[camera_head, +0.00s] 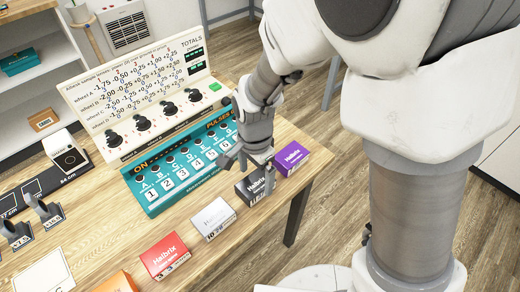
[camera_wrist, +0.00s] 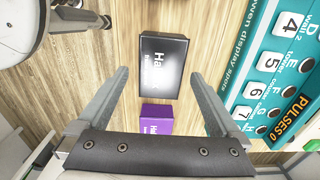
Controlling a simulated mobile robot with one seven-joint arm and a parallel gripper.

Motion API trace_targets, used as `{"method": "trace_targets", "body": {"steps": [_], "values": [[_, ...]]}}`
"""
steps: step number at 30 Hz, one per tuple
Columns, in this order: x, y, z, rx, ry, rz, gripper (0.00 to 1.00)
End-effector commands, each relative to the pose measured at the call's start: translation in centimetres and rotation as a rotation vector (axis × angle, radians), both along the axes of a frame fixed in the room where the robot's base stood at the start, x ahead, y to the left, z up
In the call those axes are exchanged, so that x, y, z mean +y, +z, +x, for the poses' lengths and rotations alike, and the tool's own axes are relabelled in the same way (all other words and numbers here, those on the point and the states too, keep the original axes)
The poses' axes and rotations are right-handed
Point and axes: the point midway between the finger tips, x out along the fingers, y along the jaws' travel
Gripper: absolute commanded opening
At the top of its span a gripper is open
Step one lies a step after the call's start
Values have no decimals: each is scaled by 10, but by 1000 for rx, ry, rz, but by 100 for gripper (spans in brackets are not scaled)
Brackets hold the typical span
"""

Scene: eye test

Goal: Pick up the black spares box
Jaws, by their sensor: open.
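The black spares box (camera_head: 250,192) stands near the table's right front edge, between a white box and a purple box. In the wrist view the black box (camera_wrist: 162,62) lies ahead of and between the fingertips, with its top facing the camera. My gripper (camera_head: 249,172) is open above the black box, and its fingers partly hide the box in the head view. In the wrist view my gripper (camera_wrist: 160,74) shows both fingers spread, one on each side, with nothing held. Whether the fingertips reach down beside the box I cannot tell.
A purple box (camera_head: 292,157) is close on the right; a white box (camera_head: 213,218), a red box (camera_head: 166,257) and an orange box (camera_head: 117,283) line the front edge. A teal button panel (camera_head: 160,200) and a white dial panel (camera_head: 120,75) stand behind.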

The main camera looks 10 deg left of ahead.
Motion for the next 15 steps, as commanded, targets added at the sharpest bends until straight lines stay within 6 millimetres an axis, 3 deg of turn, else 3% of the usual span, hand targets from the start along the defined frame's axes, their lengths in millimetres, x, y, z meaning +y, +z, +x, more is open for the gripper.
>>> {"method": "trace_targets", "body": {"steps": [1, 6, 13, 15], "values": [[1, -12, 0, 2, 1, -2, 100], [1, -34, 0, 2, 1, -2, 100], [1, -34, 1, -1, 1, -1, 100], [1, -34, 1, -1, 1, -1, 89]]}}
